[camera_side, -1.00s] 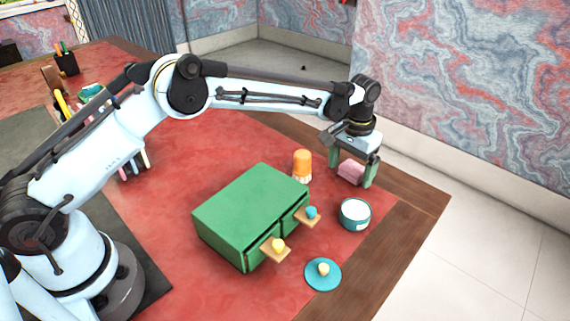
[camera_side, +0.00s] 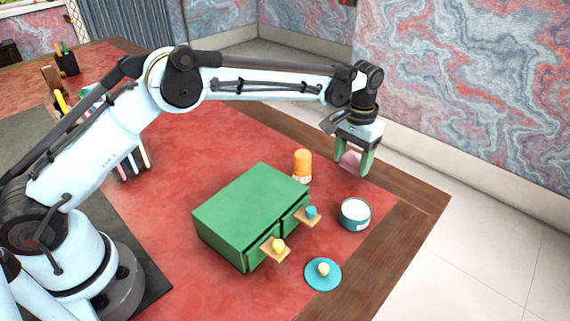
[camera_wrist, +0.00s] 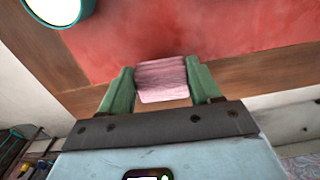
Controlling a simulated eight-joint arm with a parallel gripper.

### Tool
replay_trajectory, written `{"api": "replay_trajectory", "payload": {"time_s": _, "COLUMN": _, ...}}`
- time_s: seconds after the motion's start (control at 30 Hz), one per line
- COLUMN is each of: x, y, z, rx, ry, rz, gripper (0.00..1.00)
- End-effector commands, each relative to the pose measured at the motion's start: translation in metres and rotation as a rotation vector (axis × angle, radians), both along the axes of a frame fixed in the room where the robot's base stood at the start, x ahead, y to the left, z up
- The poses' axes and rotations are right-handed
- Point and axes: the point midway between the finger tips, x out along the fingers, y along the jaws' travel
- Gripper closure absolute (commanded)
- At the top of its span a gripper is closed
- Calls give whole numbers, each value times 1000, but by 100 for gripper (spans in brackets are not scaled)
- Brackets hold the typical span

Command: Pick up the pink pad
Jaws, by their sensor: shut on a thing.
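The pink pad (camera_wrist: 162,80) is between the two green fingers of my gripper (camera_wrist: 163,88) in the wrist view, with a finger against each side. In the side view, my gripper (camera_side: 353,163) is at the far right of the desk, and part of the pink pad (camera_side: 350,160) shows between its fingers. The gripper is shut on the pad. The near finger hides some of the pad in the side view. The pad appears to be held above the desk, though the exact gap is hard to tell.
A teal tub with a white top (camera_side: 355,214) stands in front of the gripper. An orange-topped bottle (camera_side: 302,165) is to the left. A green drawer box (camera_side: 250,212) and a teal disc (camera_side: 323,276) with a knob are nearer. The wooden desk edge (camera_side: 425,199) is to the right.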

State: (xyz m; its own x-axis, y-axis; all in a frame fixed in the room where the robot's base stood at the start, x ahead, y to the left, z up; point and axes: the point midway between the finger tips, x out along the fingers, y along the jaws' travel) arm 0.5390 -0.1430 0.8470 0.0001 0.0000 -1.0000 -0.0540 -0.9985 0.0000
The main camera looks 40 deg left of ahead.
Motion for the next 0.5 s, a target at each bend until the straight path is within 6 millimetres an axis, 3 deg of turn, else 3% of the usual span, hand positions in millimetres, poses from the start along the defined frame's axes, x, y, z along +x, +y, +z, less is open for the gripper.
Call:
{"api": "replay_trajectory", "payload": {"time_s": 0.07, "x": -1, "y": -1, "z": 19, "rx": 0, "ry": 0, "rz": -1, "gripper": 67}}
{"api": "replay_trajectory", "payload": {"time_s": 0.5, "x": -67, "y": -65, "z": 69, "rx": 0, "ry": 0, "rz": -3, "gripper": 67}}
